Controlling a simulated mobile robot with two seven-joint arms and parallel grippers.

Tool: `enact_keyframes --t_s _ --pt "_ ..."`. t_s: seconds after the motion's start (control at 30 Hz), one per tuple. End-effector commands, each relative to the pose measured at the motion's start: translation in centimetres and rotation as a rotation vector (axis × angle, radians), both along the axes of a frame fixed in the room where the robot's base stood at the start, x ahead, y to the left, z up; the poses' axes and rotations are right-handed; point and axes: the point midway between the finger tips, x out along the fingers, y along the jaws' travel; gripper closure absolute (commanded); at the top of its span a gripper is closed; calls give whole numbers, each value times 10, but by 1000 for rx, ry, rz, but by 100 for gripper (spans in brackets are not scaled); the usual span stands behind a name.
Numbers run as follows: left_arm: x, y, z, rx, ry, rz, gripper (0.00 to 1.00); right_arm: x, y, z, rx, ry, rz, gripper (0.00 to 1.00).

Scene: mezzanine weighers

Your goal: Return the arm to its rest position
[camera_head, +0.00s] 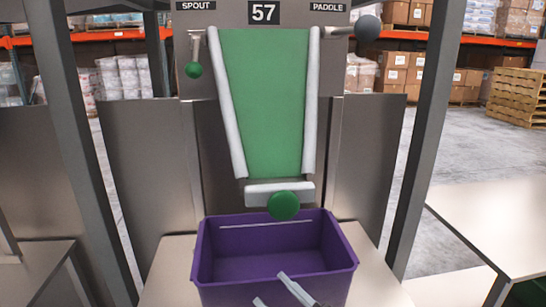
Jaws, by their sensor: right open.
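My right gripper (269,286) shows at the bottom edge. Its two pale fingers are spread apart with nothing visible between them. They overlap the front of a purple crate (276,275) in the picture; I cannot tell whether they touch it. The rest of my right arm is hardly in view. My left gripper is not in view. The purple crate stands on a pale stand below a green chute (263,100), and the part of its inside that shows looks empty.
Sign 57 (264,12) tops the chute. A green knob (284,205) is at its mouth, another hangs under SPOUT, and a dark ball (367,28) sits by PADDLE. Grey posts (422,130) flank the station. A pale table (500,215) is at right, with open floor beyond.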

Motion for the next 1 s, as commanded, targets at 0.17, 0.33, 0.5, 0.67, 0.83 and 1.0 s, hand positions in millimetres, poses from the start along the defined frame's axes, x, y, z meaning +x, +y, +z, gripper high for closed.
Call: enact_keyframes --t_s 0.17,0.33,0.5,0.67,0.83,1.0 --pt "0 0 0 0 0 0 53 -5 -57 -69 66 340 -232 53" --pt "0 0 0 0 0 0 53 -38 -109 -141 82 661 -414 53" --pt "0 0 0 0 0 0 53 -87 -150 -200 72 935 -539 53" --pt "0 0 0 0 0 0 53 -142 -179 -240 51 1161 -623 53" --pt "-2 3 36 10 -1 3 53 -142 -182 -204 43 1157 -631 53" --pt "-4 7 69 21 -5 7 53 -144 -185 -171 37 1148 -640 53"
